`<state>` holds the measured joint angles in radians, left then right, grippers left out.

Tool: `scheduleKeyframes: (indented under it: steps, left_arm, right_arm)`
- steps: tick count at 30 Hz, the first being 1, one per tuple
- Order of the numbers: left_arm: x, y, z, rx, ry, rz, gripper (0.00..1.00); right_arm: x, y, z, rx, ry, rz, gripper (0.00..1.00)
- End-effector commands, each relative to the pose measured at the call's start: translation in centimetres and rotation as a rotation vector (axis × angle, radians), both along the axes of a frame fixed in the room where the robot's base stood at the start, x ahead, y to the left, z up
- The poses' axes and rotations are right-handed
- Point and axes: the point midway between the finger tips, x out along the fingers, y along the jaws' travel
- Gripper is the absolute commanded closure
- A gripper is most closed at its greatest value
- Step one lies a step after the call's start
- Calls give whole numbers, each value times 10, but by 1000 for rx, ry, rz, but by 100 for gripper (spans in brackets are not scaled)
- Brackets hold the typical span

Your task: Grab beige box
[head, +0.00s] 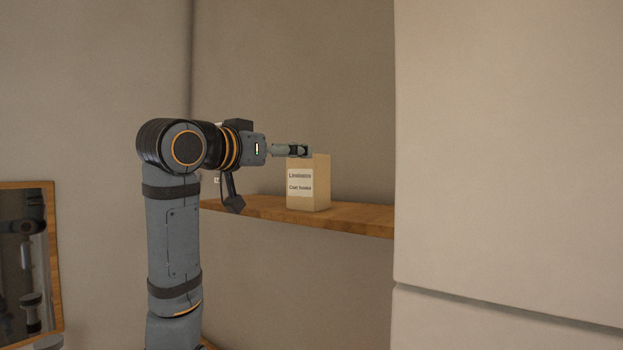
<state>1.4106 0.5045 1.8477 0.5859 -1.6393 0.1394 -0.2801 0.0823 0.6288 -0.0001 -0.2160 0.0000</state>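The beige box (322,184) stands upright on a wooden shelf (362,217), with a white label on its front. My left gripper (303,151) points right, at the height of the box's top edge, and overlaps its upper left part in the picture. I see the fingers side-on, so their opening is not clear. Whether they touch the box or are in front of or above it cannot be told. My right gripper is not in view.
A large pale cabinet front (505,150) closes off the right side, at the shelf's right end. A wood-framed mirror (56,262) is at the lower left and reflects robot parts. The shelf is bare right of the box. Left of it, my arm hides part of the shelf.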

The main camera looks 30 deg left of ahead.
Motion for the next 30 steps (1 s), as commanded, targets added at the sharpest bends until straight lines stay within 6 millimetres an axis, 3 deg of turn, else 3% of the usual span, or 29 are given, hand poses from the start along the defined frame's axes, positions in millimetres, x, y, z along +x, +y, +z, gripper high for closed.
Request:
scheduleKeyframes:
  steps: [1,3,6,8,11,16,21,25,28,30]
  left_arm:
    - [11,-2,4,-1,6,-2,3]
    - [22,-3,3,-1,6,-2,3]
    - [30,-3,1,-1,4,-1,3]
    - [32,-4,0,-1,3,0,3]
    - [35,-4,1,-1,4,-1,3]
    - [63,-13,6,0,8,-3,3]
    - [82,-14,1,-1,4,-1,3]
    - [84,-14,-1,0,3,0,3]
    - [83,-14,-1,0,3,0,3]
    - [83,-14,-1,0,3,0,12]
  right_arm:
    - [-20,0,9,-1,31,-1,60]
    - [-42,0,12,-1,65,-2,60]
    - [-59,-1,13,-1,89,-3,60]
    - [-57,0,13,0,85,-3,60]
    - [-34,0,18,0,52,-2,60]
    - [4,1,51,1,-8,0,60]
    - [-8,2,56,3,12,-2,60]
    - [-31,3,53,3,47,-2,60]
    - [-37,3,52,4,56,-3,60]
    - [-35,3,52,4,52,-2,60]
